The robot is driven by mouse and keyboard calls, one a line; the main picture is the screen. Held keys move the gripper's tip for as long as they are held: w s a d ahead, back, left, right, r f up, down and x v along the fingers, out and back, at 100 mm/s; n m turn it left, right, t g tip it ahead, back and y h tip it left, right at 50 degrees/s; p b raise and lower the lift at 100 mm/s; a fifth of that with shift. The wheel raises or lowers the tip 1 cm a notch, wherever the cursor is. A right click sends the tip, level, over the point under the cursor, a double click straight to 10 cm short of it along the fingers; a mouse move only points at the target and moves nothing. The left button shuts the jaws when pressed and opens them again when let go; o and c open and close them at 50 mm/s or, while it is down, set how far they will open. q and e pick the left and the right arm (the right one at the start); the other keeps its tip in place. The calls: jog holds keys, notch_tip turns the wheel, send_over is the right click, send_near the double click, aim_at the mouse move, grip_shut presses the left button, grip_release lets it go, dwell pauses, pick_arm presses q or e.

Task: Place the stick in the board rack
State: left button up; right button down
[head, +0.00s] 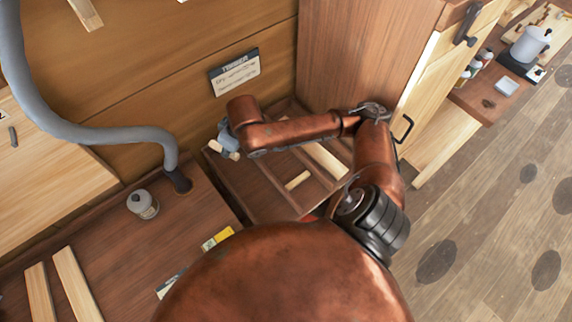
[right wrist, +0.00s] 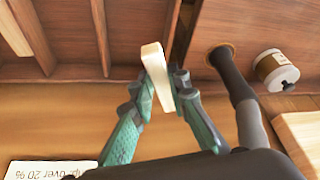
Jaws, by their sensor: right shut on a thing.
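My right gripper (head: 225,145) is at the back left corner of the board rack (head: 256,191). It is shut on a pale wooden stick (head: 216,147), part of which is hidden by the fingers. In the right wrist view the stick (right wrist: 157,75) stands between the fingertips (right wrist: 166,92), its upper end by the rack's end wall. The rack is a brown wooden tray with dividers, also seen in the right wrist view (right wrist: 70,25). I cannot tell whether the stick touches the rack. My left gripper is out of view.
Inside the rack lie a short pale piece (head: 297,180) and a longer pale board (head: 325,160). A grey hose (head: 110,133) and a canister (head: 143,204) are on the bench to the left. A tall cabinet (head: 350,50) stands right of the rack. A label (head: 234,72) is on the wall behind.

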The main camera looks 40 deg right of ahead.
jog(key=s+d+f+n+g+y, duration=0.2)
jog(key=s+d+f+n, duration=0.2)
jog(key=d+n, duration=0.3)
jog(key=s+d+f+n+g+y, duration=0.1)
jog(key=s+d+f+n+g, duration=0.2)
jog(key=d+n, duration=0.4)
jog(key=shift+t, duration=0.6)
jog(key=w+d+f, duration=0.2)
jog(key=w+f, duration=0.1)
jog(key=w+d+f+b, duration=0.1)
jog(key=w+d+f, duration=0.1)
jog(key=w+f, duration=0.1)
jog(key=w+d+f+b, duration=0.1)
jog(key=w+d+f, duration=0.1)
jog(key=w+f, duration=0.1)
jog(key=shift+w+d+f, duration=0.1)
jog(key=shift+w+d, duration=0.1)
jog(key=shift+w, duration=0.15)
jog(key=shift+w+d+f, duration=0.25)
jog(key=shift+w+f, duration=0.1)
jog(key=shift+f, duration=0.3)
notch_tip(320, 180, down, 3)
jog(key=shift+r, duration=0.1)
